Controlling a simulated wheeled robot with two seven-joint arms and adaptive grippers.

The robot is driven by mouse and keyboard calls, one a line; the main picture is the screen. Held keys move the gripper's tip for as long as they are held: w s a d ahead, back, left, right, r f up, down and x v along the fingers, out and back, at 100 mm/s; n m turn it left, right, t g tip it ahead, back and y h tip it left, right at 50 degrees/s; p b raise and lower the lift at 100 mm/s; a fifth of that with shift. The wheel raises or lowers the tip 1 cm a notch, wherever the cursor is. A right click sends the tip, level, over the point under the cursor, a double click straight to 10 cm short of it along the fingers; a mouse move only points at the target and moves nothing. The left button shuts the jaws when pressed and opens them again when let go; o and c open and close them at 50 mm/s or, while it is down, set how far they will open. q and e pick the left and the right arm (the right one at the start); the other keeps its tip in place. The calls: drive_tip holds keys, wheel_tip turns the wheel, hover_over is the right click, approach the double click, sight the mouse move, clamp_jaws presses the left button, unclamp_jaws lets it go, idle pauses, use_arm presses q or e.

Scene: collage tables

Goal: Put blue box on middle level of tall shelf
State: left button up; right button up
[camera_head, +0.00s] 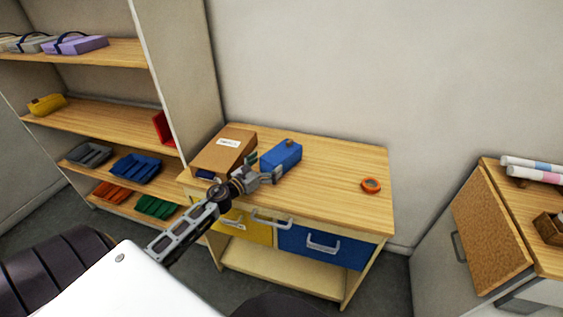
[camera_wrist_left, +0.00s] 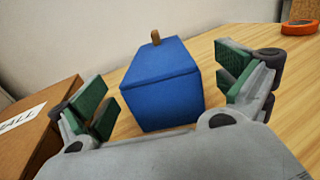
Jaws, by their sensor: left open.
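The blue box (camera_head: 281,156) stands upright on the wooden table next to a cardboard box. It has a small brown knob on its lid. My left gripper (camera_head: 262,168) is open close in front of it. In the left wrist view the blue box (camera_wrist_left: 162,88) lies between and beyond the two green-padded fingers of my left gripper (camera_wrist_left: 165,95), with a gap on each side. The tall shelf (camera_head: 100,113) stands at the left; its middle level holds a yellow item and a red item. My right gripper is not in view.
The cardboard box (camera_head: 224,152) is left of the blue box, close to my left gripper. An orange tape roll (camera_head: 371,185) lies at the table's right. The wooden table (camera_head: 335,165) has drawers in front. A cabinet (camera_head: 490,225) stands at far right.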

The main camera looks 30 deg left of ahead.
sight(276, 155)
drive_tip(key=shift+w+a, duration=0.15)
use_arm(q)
drive_tip(key=shift+w, duration=0.15)
drive_tip(key=shift+w+d+r+p, duration=0.15)
drive_tip(key=shift+w+p, duration=0.2)
drive_tip(key=shift+w, duration=1.2)
drive_tip(key=shift+w+d, duration=0.15)
drive_tip(key=shift+w, duration=0.75)
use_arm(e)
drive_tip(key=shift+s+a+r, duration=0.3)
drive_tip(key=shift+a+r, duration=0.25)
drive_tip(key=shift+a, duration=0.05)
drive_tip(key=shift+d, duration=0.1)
